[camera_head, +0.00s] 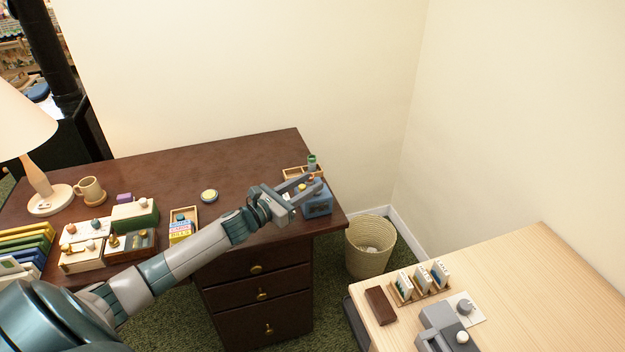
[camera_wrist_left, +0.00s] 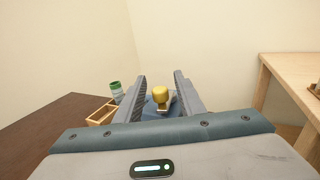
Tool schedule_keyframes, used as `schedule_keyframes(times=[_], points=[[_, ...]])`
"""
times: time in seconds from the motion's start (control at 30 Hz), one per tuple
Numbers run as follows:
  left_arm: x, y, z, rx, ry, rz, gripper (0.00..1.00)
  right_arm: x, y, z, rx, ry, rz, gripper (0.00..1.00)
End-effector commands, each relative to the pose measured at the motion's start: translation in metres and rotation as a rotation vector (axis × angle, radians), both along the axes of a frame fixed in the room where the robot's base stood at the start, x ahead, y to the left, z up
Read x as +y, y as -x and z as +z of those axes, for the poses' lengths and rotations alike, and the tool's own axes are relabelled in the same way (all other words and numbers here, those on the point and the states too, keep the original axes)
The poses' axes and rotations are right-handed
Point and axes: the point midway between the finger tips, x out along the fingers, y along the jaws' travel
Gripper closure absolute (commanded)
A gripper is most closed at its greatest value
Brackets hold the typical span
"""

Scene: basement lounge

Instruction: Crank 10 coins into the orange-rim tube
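A blue device (camera_head: 318,205) stands at the right end of the dark desk. A yellow knob (camera_wrist_left: 160,94) on it shows between my left fingers in the left wrist view. My left gripper (camera_head: 308,187) is open, with its fingers reaching over the device and visible space on both sides of the knob. Contact with the knob cannot be made out. A tube with a green rim (camera_head: 311,160) stands just behind, by a small wooden tray (camera_head: 290,172). It also shows in the left wrist view (camera_wrist_left: 115,87). I see no orange rim or clear coins. My right gripper is out of view.
A round yellow-topped tin (camera_head: 209,196), a card box (camera_head: 182,230), several boxes, a mug (camera_head: 91,188) and a lamp (camera_head: 45,195) fill the desk's left and middle. A wicker basket (camera_head: 370,255) stands on the floor. A light table (camera_head: 540,290) is at right.

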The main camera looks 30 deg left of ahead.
Motion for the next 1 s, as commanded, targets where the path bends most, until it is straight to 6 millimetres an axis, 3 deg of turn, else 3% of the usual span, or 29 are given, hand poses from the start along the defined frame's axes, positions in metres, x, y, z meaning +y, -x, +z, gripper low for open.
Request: schedule_keyframes(times=[0.2,0.6,0.63,0.77,1.0], points=[[-0.005,-0.017,0.001,0.0,0.0,0.0,0.65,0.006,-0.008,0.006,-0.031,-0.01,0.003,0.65],[-0.006,-0.022,0.0,0.0,-0.001,0.0,0.65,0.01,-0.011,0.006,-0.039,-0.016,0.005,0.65],[-0.006,-0.022,0.0,0.0,-0.001,0.0,0.67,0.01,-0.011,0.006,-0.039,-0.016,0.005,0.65],[-0.006,-0.021,0.0,0.0,-0.001,0.0,0.98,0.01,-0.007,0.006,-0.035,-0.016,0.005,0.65],[-0.006,-0.021,0.0,0.0,-0.001,0.003,1.0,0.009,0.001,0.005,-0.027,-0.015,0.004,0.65]])
